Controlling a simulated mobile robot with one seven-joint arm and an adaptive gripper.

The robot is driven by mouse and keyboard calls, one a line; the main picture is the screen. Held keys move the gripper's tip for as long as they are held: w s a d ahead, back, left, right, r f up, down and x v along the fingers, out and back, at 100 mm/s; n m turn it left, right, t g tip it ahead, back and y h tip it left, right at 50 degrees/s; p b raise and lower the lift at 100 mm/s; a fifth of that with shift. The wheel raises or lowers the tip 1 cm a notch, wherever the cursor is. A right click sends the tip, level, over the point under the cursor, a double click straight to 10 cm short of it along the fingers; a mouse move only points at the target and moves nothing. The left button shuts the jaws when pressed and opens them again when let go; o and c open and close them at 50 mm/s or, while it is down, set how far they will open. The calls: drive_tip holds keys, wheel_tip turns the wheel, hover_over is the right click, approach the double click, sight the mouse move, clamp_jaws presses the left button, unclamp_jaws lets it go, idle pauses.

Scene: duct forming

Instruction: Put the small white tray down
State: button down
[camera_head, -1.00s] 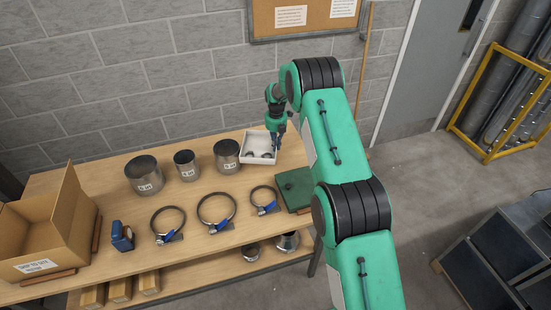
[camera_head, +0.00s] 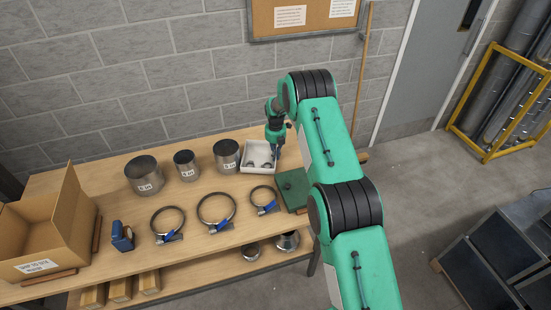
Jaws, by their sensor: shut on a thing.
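The small white tray (camera_head: 247,160) is at the back right of the wooden table, just right of the right-hand metal cylinder. Some small dark items lie in it. My gripper (camera_head: 275,155) is at the tray's right side and is shut on it. The fingertips are small and partly hidden by the wrist. I cannot tell whether the tray's underside touches the table.
Several metal cylinders (camera_head: 144,174) stand along the back of the table. Ring clamps with blue parts (camera_head: 216,208) lie in front. An open cardboard box (camera_head: 45,235) stands at the left.

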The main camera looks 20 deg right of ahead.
drive_tip(key=shift+f, duration=0.9)
drive_tip(key=c, duration=1.9)
unclamp_jaws()
wheel_tip(320, 180, up, 12)
drive_tip(key=shift+b, duration=0.4)
